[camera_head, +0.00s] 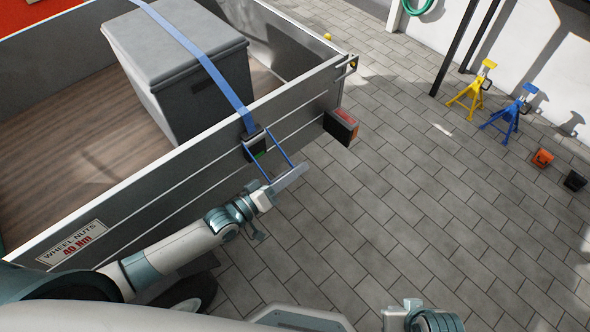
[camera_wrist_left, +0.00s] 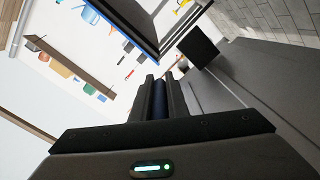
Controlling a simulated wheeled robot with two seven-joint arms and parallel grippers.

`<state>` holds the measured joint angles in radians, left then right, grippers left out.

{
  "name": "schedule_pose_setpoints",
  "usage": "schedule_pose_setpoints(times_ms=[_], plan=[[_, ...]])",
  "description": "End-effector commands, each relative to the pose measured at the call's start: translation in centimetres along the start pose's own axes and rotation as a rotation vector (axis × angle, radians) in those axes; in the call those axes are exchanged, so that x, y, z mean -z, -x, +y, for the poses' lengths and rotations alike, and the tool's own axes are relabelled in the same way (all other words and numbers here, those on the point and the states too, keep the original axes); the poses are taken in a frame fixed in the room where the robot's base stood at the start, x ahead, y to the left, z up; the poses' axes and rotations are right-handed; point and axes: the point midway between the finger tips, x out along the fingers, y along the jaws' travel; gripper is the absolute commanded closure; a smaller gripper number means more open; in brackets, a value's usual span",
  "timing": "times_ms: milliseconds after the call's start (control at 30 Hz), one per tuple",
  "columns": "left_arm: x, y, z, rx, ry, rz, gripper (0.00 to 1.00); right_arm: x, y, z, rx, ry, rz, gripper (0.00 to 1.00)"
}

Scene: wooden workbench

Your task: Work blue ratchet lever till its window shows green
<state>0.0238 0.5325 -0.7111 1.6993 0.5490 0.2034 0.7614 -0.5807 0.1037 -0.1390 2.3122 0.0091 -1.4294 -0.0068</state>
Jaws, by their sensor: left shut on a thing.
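The dark ratchet (camera_head: 254,145) hangs on the outer face of the trailer's side wall, at the lower end of a blue strap (camera_head: 205,62). Its blue lever (camera_head: 280,149) sticks outward from the wall as two thin side bars. My left gripper (camera_head: 286,181) is shut on the lever's outer end. In the left wrist view a dark blue bar (camera_wrist_left: 160,98) shows between the fingers. A small green patch shows low on the ratchet, too small to tell if it is the window. Only part of my right arm shows at the bottom edge; its fingers are not seen.
The strap crosses a grey lidded box (camera_head: 180,60) in the trailer bed. A red tail light (camera_head: 341,126) sticks out right of the ratchet. Yellow (camera_head: 471,88) and blue (camera_head: 511,113) stands are far right.

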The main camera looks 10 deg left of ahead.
Motion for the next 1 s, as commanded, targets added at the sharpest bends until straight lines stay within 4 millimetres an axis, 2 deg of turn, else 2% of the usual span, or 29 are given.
schedule_pose_setpoints(times_ms=[67,100,167,467,667,867,1000], plan=[[-0.1,0.1,0.0,0.001,0.001,-0.002,1.0,0.0,0.0,0.0,0.0,0.0,0.0,1.0],[-0.1,0.1,0.0,0.001,0.001,-0.002,0.81,0.0,0.0,0.0,0.0,0.0,0.001,1.0],[-0.1,0.1,0.0,0.001,0.0,-0.001,0.67,0.0,0.0,0.0,0.0,0.0,0.001,1.0],[0.0,0.0,0.0,0.0,-0.001,0.0,0.67,0.0,0.0,0.0,0.001,0.0,0.002,1.0],[0.0,0.8,-0.1,0.001,-0.001,-0.001,0.67,0.0,0.0,0.0,0.001,0.0,0.002,1.0],[0.0,3.1,-0.1,0.002,-0.002,-0.002,0.67,0.0,0.0,-0.1,0.001,0.0,0.002,1.0],[-0.1,5.6,-0.1,0.004,-0.001,-0.003,0.67,0.0,0.0,-0.1,0.001,0.0,0.002,1.0]])
